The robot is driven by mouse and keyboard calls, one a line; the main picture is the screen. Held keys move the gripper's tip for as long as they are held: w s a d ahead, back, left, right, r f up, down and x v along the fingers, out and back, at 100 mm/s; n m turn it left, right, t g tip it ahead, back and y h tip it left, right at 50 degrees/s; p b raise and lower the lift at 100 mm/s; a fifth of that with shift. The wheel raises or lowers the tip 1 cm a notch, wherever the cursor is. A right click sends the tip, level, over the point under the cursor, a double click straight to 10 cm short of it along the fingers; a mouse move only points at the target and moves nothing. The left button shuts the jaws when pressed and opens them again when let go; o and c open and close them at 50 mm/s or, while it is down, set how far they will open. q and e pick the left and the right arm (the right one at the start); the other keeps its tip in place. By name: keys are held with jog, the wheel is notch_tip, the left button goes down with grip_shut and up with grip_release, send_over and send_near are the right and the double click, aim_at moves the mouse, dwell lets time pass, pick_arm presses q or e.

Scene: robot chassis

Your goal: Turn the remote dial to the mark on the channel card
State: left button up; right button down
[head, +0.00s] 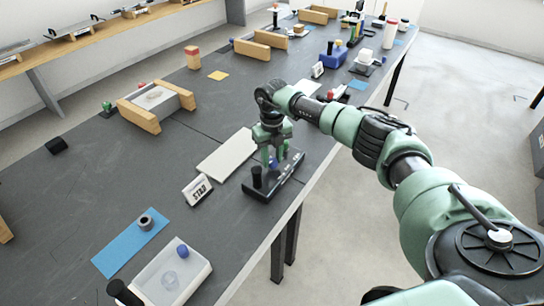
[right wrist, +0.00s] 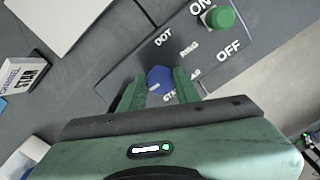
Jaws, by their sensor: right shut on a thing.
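The remote is a dark slab (head: 262,193) near the table's right edge, with a black post at its left end in the head view. In the right wrist view its face (right wrist: 125,62) carries the words DOT, RING, STAR, ON and OFF, and a green knob (right wrist: 220,18). The channel card (head: 197,190) is a small white stand that seems to read STAR, left of the remote. My left gripper is not in view.
A white board (head: 228,153) lies just behind the card. A blue mat (head: 130,244) with a grey ring and a white tray (head: 172,275) are nearer the front. A wooden-sided fixture (head: 157,100) stands at left. Bare tabletop lies between them.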

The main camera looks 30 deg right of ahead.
jog(key=m+p, duration=0.1)
jog(key=m, duration=0.3)
jog(key=shift+r+m, duration=0.1)
jog(key=shift+m, duration=0.3)
jog(key=m+p, duration=0.1)
jog(key=m, duration=0.2)
jog(key=shift+m+p, duration=0.3)
jog(key=m+p, duration=0.2)
jog(key=m, duration=0.3)
jog(key=shift+s+d+p, duration=0.1)
jog(key=shift+p, duration=0.2)
jog(key=shift+m+p, duration=0.75)
jog(key=shift+m, duration=0.95)
jog(key=c, duration=1)
grip_release()
